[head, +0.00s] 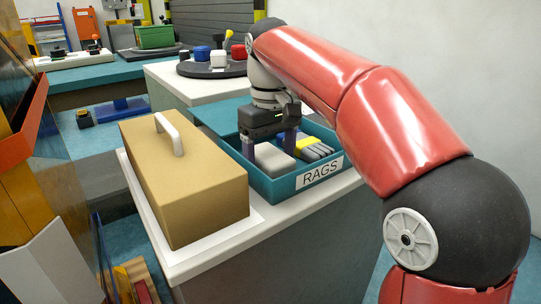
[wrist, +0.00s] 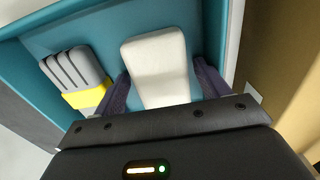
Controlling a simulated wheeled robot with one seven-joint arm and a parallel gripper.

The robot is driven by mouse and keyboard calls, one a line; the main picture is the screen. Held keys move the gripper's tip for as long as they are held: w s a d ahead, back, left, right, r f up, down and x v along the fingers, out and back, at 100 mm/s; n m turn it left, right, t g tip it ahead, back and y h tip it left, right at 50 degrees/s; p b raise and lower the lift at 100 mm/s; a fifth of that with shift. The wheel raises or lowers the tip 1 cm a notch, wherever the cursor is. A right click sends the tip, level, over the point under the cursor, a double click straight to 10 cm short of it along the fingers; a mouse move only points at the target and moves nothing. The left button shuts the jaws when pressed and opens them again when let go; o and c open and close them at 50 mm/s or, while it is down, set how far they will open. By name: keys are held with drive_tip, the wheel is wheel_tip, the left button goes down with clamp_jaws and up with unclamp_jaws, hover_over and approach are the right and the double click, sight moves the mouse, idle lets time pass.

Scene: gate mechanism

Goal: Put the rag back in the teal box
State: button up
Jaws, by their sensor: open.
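The teal box (head: 265,190), labelled RAGS, stands open on a white-topped counter. A pale, rounded rag (head: 273,160) lies inside it, on the left side of the box in the head view. The rag also shows in the wrist view (wrist: 156,62), lying flat on the teal floor. My gripper (head: 270,147) is open and low over the box. In the wrist view its dark fingers (wrist: 161,78) stand on either side of the rag, with small gaps visible. The rag's near end is hidden behind the gripper body.
A grey glove with a yellow cuff (head: 314,148) lies beside the rag in the box. A tan case (head: 185,190) with a white handle stands close to the box's left. A dark round tray (head: 212,67) holding several coloured items is behind.

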sight(269, 155)
wheel_tip(269, 155, up, 8)
drive_tip(key=p, duration=0.2)
drive_tip(key=shift+s+a+f+p, duration=0.1)
drive_tip(key=shift+s+a+p, duration=0.05)
drive_tip(key=shift+p, duration=0.25)
